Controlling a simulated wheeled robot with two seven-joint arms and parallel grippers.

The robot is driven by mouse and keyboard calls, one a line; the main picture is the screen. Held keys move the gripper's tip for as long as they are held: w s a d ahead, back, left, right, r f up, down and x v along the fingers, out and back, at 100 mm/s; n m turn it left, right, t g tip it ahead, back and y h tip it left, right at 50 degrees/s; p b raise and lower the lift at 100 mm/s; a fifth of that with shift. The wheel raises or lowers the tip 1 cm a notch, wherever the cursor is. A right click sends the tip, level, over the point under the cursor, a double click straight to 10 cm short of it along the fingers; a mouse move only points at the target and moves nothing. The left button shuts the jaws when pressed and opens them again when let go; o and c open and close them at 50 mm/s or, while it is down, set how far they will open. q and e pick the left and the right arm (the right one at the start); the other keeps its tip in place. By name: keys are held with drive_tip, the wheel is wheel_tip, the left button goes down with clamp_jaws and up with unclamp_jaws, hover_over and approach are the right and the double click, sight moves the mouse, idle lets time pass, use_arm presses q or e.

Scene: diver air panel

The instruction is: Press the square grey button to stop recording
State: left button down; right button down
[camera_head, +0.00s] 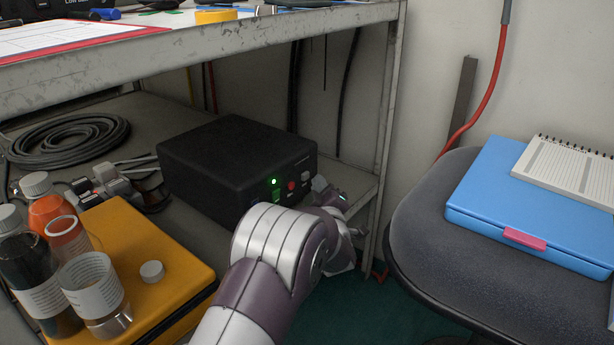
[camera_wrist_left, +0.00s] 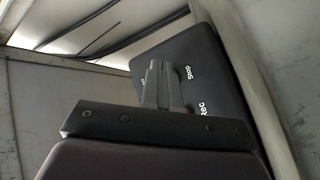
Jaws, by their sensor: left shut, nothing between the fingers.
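The black recorder box (camera_head: 228,160) stands on the lower shelf, its front panel facing right and toward me. On the panel I see a lit green light (camera_head: 274,181), a red button (camera_head: 291,186) and the small square grey button (camera_head: 307,176) at the right. My left gripper (camera_head: 322,186) is shut and empty, just in front of the panel's right end. In the left wrist view the shut fingers (camera_wrist_left: 158,70) reach up to the panel (camera_wrist_left: 208,70) beside the "Stop" label. They hide the button there; I cannot tell whether they touch it. My right gripper is not in view.
The upper shelf edge (camera_head: 200,52) runs above the box, and a shelf post (camera_head: 388,110) stands to its right. A yellow case (camera_head: 180,255) with bottles on it is at the left. A chair (camera_head: 430,240) with a blue case (camera_head: 500,215) is at the right.

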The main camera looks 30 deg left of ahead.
use_arm(q)
drive_tip(key=shift+d, duration=0.1)
drive_tip(key=shift+s+d+p, duration=0.15)
drive_tip(key=shift+d+p, duration=0.3)
drive_tip(key=shift+d, duration=1.95)
